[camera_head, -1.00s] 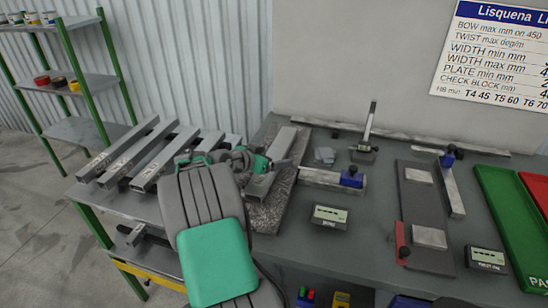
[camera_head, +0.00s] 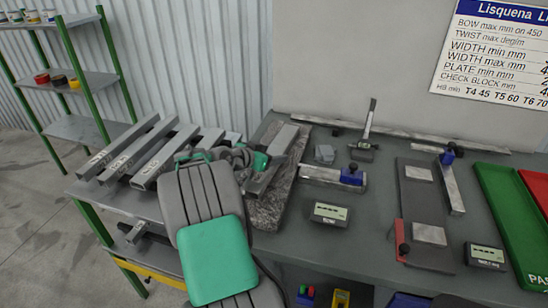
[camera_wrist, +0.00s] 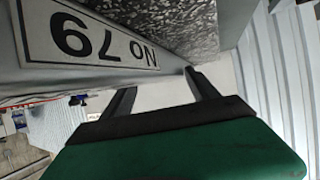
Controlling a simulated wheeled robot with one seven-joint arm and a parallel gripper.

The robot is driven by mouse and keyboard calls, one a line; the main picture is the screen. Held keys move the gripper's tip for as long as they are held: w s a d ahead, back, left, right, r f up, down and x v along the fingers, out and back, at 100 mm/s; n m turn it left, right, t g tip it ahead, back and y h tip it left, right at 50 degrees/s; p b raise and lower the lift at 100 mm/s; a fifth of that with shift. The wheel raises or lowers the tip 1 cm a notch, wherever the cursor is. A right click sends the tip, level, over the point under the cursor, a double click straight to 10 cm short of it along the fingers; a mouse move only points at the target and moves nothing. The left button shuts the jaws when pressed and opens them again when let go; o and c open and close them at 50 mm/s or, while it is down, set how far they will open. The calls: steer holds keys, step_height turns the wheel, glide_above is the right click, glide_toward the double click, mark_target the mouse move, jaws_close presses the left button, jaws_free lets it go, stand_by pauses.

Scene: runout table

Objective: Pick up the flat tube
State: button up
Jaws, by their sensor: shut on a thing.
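The flat tube (camera_head: 283,139) is a long grey metal bar lying lengthwise over the speckled stone plate (camera_head: 288,185) in the head view. In the wrist view the tube (camera_wrist: 175,57) crosses the top left and carries a white label reading "No 79", upside down. My gripper (camera_head: 258,161) is shut on the tube near its middle, with the green wrist above it. In the wrist view both dark fingers of my gripper (camera_wrist: 160,92) reach to the tube; their tips are partly hidden. I cannot tell clearly how far the tube is off the plate.
Several grey tubes (camera_head: 128,157) lie side by side on the left of the bench. To the right are a steel bar with a blue block (camera_head: 352,175), a gauge box (camera_head: 329,214), a dark fixture (camera_head: 424,205) and a green tray (camera_head: 508,205).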

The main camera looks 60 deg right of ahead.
steer(key=shift+f, duration=0.2)
jaws_close()
